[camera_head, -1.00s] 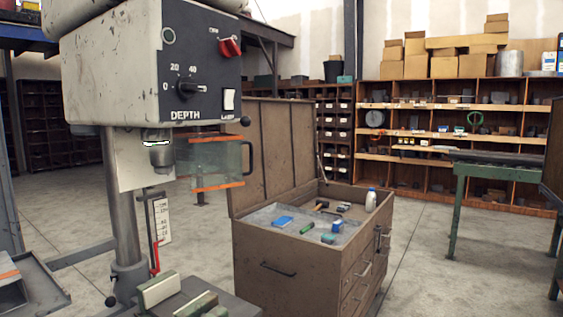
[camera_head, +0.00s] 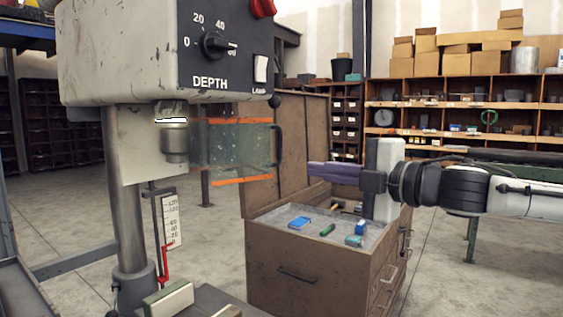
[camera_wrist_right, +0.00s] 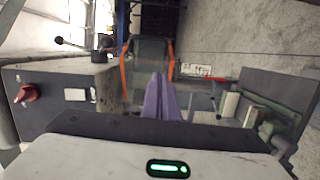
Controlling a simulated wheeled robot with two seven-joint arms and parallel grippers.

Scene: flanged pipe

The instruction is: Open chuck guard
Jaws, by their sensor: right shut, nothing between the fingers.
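The chuck guard (camera_head: 232,150) is a clear panel with orange strips along its top and bottom edges. It hangs under the drill head, from beside the grey chuck (camera_head: 174,140) out to the right. A dark upright handle (camera_head: 278,146) is on its right end. My right gripper (camera_head: 312,171) has purple fingers, shut and empty, pointing left. It appears a little right of and below the handle, with a visible gap in the picture. In the right wrist view, the guard (camera_wrist_right: 148,52) appears beyond the fingers (camera_wrist_right: 161,98). My left gripper is out of view.
The drill head (camera_head: 150,55) with its depth knob and red button is above the guard. A steel column (camera_head: 124,210) stands left. A brown tool chest (camera_head: 290,265) with an open lid stands below my right gripper. Shelves (camera_head: 450,125) line the back.

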